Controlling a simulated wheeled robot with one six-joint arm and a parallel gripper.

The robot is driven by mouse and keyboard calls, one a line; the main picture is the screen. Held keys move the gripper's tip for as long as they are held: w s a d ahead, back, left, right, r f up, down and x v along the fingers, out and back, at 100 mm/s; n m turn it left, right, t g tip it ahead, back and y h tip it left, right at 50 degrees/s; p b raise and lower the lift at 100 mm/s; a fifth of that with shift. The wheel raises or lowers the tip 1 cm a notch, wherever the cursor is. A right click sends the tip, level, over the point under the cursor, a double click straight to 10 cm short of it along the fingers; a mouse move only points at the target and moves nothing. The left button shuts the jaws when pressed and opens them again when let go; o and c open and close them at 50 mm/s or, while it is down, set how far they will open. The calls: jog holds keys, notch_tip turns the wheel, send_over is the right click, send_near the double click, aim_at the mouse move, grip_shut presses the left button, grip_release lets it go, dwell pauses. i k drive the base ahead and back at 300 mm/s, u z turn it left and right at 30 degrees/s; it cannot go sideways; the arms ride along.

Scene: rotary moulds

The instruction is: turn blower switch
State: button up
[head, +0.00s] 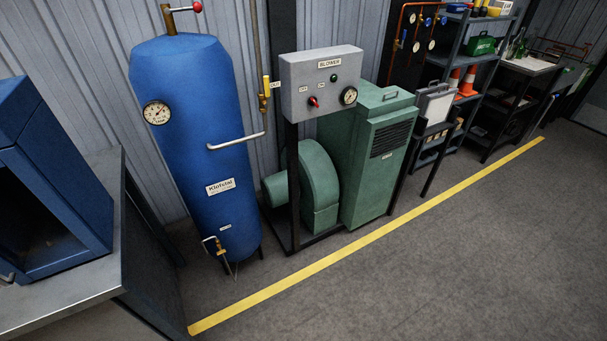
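The blower switch (314,102) is a small red rotary knob on a grey control box (300,72) labelled BLOWER, in the middle of the head view. Small labels sit above and to the left of the knob; their text is too small to read surely. The green blower (320,180) stands below the box. My gripper is not in the head view, and nothing touches the knob.
A bench (60,300) with a blue box is at near left. Floor beyond the yellow line (370,238) is clear.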

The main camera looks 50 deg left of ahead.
aim_at(312, 101)
jog(key=u, duration=1.55)
jog(key=i, duration=0.1)
jog(key=u, duration=0.1)
